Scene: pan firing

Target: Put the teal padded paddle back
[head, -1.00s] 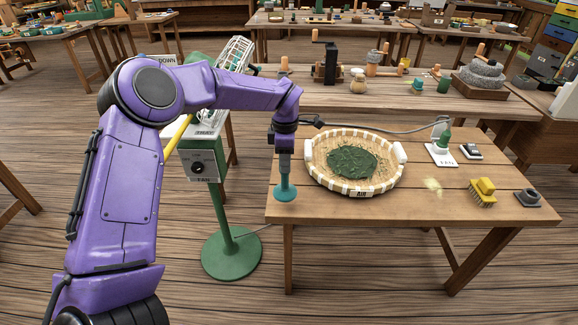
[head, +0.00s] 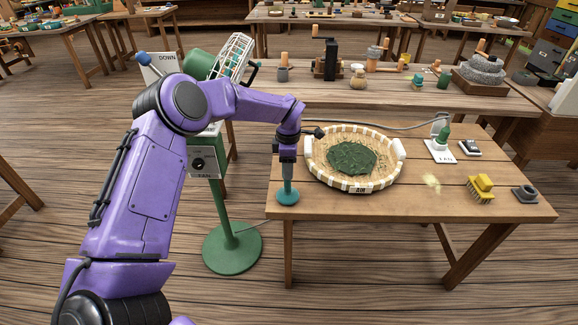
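The teal padded paddle (head: 287,196) is upright at the left end of the front wooden table (head: 400,206), its round teal pad down. The pad is at or just above the tabletop; I cannot tell if it touches. My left gripper (head: 288,170) is above the pad and appears shut on the paddle's upper part, which it mostly hides. My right gripper is not in view.
A round basket (head: 311,170) with dark green leaves stands just right of the paddle. A white card with a green-topped item (head: 442,146), a yellow brush (head: 481,188) and a dark grey block (head: 526,195) are farther right. A green fan stand (head: 232,245) is left of the table.

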